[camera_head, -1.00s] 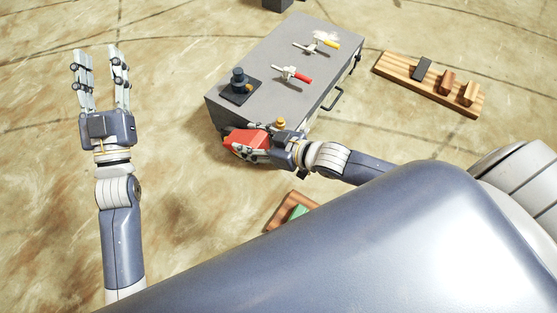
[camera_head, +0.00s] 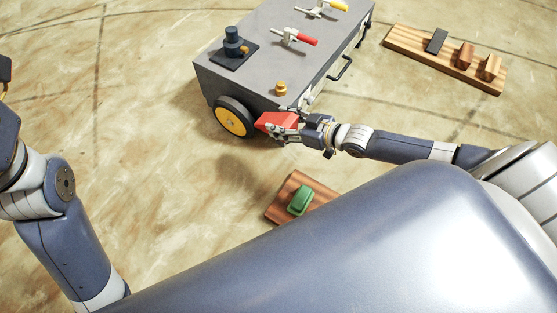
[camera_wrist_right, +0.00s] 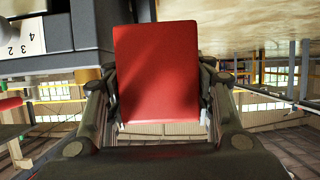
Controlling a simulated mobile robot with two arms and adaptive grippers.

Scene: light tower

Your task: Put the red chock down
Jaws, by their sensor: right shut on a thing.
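The red chock (camera_head: 277,124) is held in my right gripper (camera_head: 290,126), beside the front corner of the grey cart and just right of its yellow-hubbed wheel (camera_head: 234,118). In the right wrist view the red chock (camera_wrist_right: 156,72) fills the space between the two fingers (camera_wrist_right: 158,105). I cannot tell whether the chock touches the wheel or the floor. My left arm (camera_head: 55,215) is at the left edge of the head view; its fingertips are out of frame.
The grey cart (camera_head: 270,60) carries a dark knob, a red-handled clamp (camera_head: 300,37), a yellow-handled one and a brass knob. A wooden board (camera_head: 290,188) with a green block (camera_head: 300,201) lies on the floor nearer me. A wooden rack (camera_head: 410,50) lies at right. Floor at left is clear.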

